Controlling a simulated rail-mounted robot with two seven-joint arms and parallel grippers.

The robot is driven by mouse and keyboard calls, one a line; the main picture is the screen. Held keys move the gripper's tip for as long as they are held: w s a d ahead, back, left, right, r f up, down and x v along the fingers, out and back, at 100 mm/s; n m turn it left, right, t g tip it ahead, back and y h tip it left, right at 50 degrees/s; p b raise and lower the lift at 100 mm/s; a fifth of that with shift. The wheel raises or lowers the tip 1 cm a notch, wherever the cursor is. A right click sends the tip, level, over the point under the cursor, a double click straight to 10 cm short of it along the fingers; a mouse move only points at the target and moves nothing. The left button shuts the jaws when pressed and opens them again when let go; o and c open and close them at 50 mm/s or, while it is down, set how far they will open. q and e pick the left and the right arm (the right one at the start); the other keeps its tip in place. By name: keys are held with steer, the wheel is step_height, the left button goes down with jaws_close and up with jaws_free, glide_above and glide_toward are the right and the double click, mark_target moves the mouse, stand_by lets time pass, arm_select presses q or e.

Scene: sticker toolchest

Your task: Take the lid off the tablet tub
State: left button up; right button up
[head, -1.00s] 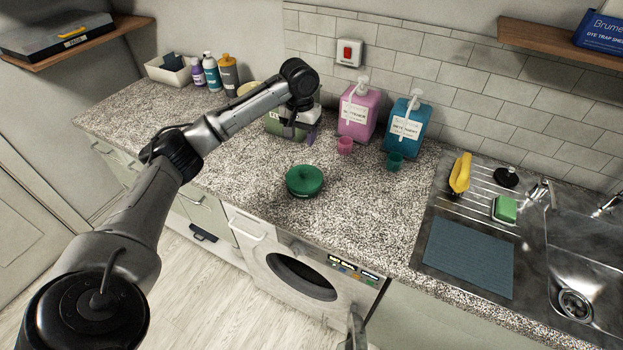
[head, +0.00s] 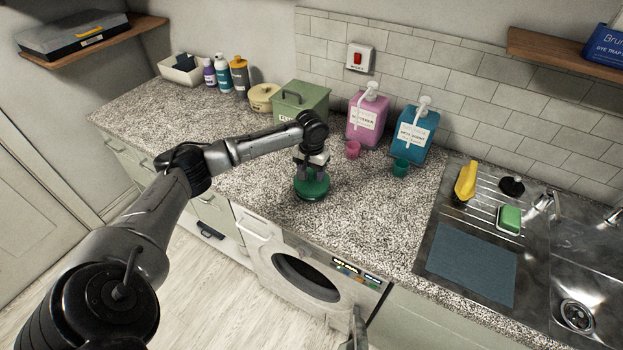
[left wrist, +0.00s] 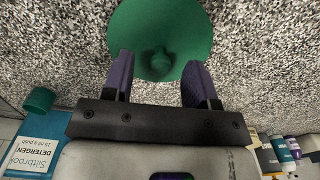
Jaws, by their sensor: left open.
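The tablet tub, which I take to be the low round green container, stands on the speckled counter near its front edge. Its green lid (head: 313,188) is on it. In the left wrist view the lid (left wrist: 190,25) shows as a wide green disc with a small raised knob (left wrist: 160,63). My left gripper (head: 312,168) is right above the lid, pointing down. It also shows in the left wrist view (left wrist: 158,70), with its purple fingers apart, one on each side of the knob. I cannot tell whether they touch the lid.
Behind are a green lidded box (head: 301,100), a cream round tub (head: 262,98), a pink dispenser (head: 367,122) and a blue dispenser (head: 415,135). A pink cup (head: 352,150) and a teal cup (head: 400,167) stand before the dispensers. Counter right of the lid is clear up to the sink (head: 535,255).

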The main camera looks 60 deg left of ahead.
arm_select(q)
steer(key=shift+f, duration=1.05)
steer(key=shift+c, duration=0.2)
jaws_close()
steer(key=shift+r, duration=0.1)
